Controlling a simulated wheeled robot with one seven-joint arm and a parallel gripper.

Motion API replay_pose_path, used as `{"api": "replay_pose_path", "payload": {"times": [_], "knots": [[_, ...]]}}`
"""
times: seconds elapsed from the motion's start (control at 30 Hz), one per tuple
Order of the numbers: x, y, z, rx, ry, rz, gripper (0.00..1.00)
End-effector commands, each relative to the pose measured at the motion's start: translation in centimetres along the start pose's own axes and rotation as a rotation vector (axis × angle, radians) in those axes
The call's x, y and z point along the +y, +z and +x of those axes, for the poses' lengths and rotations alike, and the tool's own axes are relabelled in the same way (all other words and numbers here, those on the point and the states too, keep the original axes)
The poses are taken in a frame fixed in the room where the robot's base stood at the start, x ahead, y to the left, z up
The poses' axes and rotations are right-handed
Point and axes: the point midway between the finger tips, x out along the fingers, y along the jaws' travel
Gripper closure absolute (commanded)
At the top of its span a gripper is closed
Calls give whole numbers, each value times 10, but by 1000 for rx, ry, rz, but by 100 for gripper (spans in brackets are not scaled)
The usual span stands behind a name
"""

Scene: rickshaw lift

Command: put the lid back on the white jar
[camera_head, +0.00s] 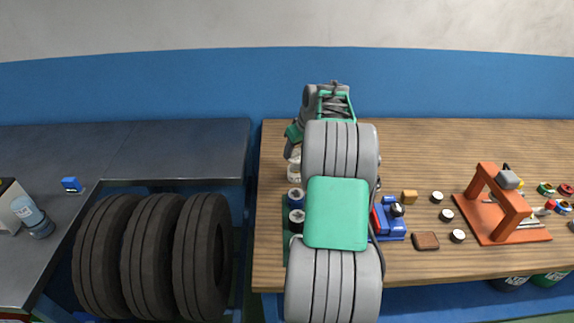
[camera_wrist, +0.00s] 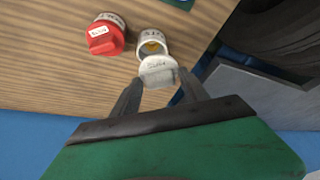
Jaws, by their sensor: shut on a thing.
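In the head view my arm hides most of this area.
A blue tool (camera_head: 391,220), small blocks and an orange stand (camera_head: 498,205) lie right of my arm.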

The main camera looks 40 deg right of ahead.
Motion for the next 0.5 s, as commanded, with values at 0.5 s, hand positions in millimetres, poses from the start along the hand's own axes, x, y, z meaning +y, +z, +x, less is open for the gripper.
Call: {"api": "replay_pose_path", "payload": {"times": [0.5], "knots": [[9,3,20,-3,25,65,86]]}}
